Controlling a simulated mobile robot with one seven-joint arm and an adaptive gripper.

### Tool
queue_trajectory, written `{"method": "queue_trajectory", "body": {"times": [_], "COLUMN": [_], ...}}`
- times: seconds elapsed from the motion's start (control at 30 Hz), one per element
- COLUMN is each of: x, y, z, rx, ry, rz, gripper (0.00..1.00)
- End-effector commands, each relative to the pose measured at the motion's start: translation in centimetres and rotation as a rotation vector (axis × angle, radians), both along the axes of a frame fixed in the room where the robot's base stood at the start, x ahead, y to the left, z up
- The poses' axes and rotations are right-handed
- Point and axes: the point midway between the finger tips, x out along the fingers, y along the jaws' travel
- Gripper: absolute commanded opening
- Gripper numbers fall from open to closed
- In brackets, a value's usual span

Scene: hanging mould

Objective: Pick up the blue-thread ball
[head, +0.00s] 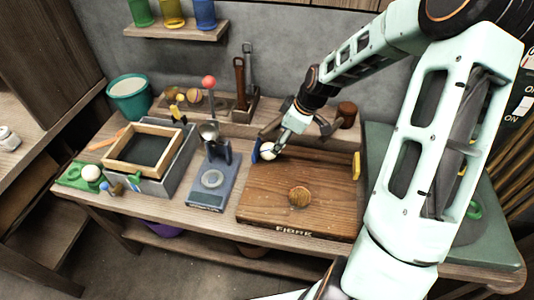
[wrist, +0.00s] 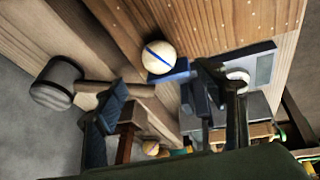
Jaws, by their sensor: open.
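The blue-thread ball is cream with a dark blue line across it in the wrist view (wrist: 158,56). A pale ball at the back left of the wooden board in the head view (head: 267,152) appears to be the same one, partly covered by my gripper; its thread is not clear there. My gripper (wrist: 157,98) is open, its dark fingers spread apart. In the wrist view the ball shows beyond the fingertips, nearer the right finger, with no grip on it. The exact gap between fingers and ball cannot be told.
The wooden board (head: 258,205) carries a brownish ball (head: 299,196). A dark mallet (wrist: 55,85) lies close to the left finger. A scale (head: 210,184), a framed box (head: 150,150) and a teal pot (head: 130,95) stand to the left.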

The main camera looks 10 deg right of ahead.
Motion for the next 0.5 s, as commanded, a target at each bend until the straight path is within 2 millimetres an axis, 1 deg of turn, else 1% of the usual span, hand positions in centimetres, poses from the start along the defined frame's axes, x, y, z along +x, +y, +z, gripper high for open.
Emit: {"method": "queue_trajectory", "body": {"times": [0.17, 0.4, 0.5], "x": [-0.1, 1.1, 1.5], "y": [0.2, 1.1, 1.3], "z": [-1.1, -4.4, -5.1], "rx": [0.015, 0.014, 0.013], "ry": [0.006, 0.007, 0.004], "rz": [-0.001, 0.001, -0.001], "gripper": [0.65, 0.65, 0.65]}}
